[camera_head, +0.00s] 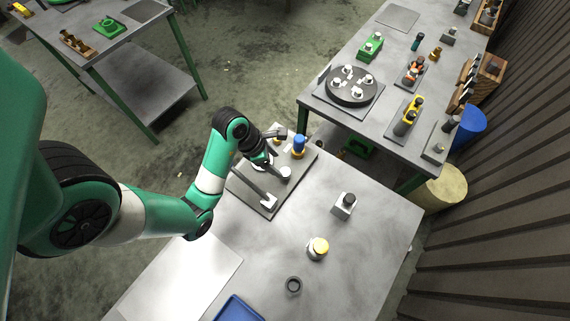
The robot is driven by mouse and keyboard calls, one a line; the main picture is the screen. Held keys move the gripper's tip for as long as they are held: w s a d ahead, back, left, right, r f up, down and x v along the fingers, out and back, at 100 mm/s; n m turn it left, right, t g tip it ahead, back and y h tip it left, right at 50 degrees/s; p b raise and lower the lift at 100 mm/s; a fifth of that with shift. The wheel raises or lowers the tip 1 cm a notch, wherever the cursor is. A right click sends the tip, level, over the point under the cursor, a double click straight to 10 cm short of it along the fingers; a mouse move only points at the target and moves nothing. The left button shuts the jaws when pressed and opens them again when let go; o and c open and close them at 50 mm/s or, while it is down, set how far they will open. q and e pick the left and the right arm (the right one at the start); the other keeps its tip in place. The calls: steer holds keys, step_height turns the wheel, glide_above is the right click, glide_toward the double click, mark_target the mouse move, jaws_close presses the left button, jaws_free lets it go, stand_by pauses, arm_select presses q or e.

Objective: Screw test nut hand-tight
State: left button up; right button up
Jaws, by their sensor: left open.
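My left gripper (265,163) is over the dark fixture board (245,190) at the back left of the near table. It is open, and its fingertips are small and partly hidden by the wrist. Close to it on the board are a light round-ended metal part (285,173), a long bar with a pale end block (269,201) and a blue-topped cylinder (298,150). I cannot tell which small part is the test nut, or whether the gripper touches one. A dark ring (293,285) lies on the table's front part. My right gripper is not in view.
A yellow-topped piece (318,248) and a pale block with a dark knob (344,204) stand on the near table. A blue tray (238,310) and a pale sheet (185,275) are at the front. A second table holds a round dark plate (351,86).

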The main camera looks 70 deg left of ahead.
mark_target(286, 171)
arm_select(q)
steer(key=b+x, duration=0.4)
steer(key=x, duration=0.2)
steer(key=shift+w+f, duration=0.1)
steer(key=shift+f, duration=0.2)
steer(key=shift+w+f, duration=0.25)
steer(key=shift+f, duration=0.1)
steer(key=shift+r, duration=0.1)
jaws_close()
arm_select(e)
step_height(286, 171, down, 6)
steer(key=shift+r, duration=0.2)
